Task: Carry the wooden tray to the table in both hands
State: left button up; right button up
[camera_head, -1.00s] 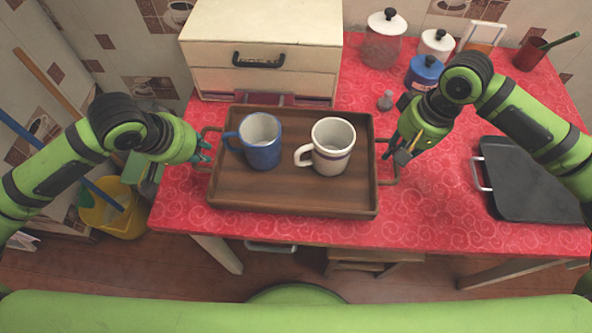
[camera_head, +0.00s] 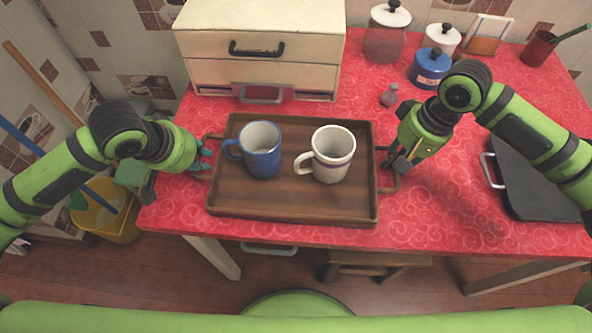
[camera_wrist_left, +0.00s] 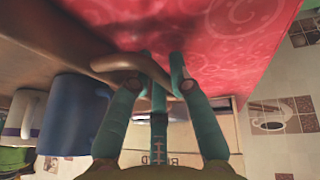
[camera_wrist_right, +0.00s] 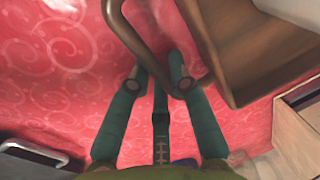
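The brown wooden tray (camera_head: 290,205) lies on the red table, with a blue mug (camera_head: 262,152) and a cream mug with a dark band (camera_head: 333,165) standing upright on it. My left gripper (camera_head: 204,160) is at the tray's left handle; in the left wrist view its fingers (camera_wrist_left: 155,75) are spread, with the handle (camera_wrist_left: 125,62) reaching in between them. My right gripper (camera_head: 393,166) is at the right handle; in the right wrist view its fingers (camera_wrist_right: 157,78) are spread, with the handle bar (camera_wrist_right: 130,38) running between them. Whether the fingers touch the handles is unclear.
A cream drawer box (camera_head: 260,50) stands close behind the tray. A small bottle (camera_head: 389,96), a blue jar (camera_head: 430,66) and lidded jars stand behind right. A dark flat tray (camera_head: 540,180) lies to the right. A yellow bucket (camera_head: 105,215) is on the floor left.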

pick_arm(q)
jog(key=shift+o, duration=0.7)
jog(key=shift+r, duration=0.1)
pick_arm(e)
jog(key=shift+o, duration=0.7)
jog(key=shift+r, duration=0.1)
pick_arm(q)
jog(key=v, duration=1.2)
pick_arm(e)
notch_tip(320, 180, up, 12)
jog(key=d, duration=0.2)
jog(key=shift+s+d, duration=0.15)
jog(key=shift+d, duration=0.05)
pick_arm(q)
jog(key=shift+a, duration=0.1)
